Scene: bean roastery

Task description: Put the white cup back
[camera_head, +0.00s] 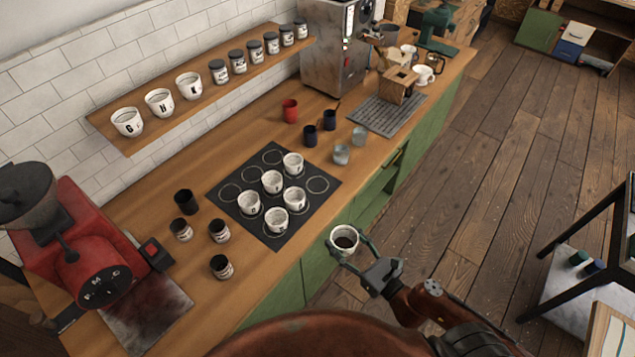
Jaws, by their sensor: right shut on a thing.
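My right gripper (357,262) is shut on a white cup (341,246) with dark contents, held upright in the air just off the counter's front edge, over the floor side. A black mat (238,204) with printed white rings lies on the counter to the left of it. Several white cups (277,219) stand on the mat's rings, and several rings are empty, mostly along the back row and at the right. Three larger white cups with letters (128,122) stand on the wall shelf. My left gripper is not in view.
Dark jars (221,267) and a black cup (186,201) stand left of the mat. A red cup (290,111), dark blue cups (310,135) and glasses (341,154) stand beyond the mat. The counter (265,300) front strip is clear.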

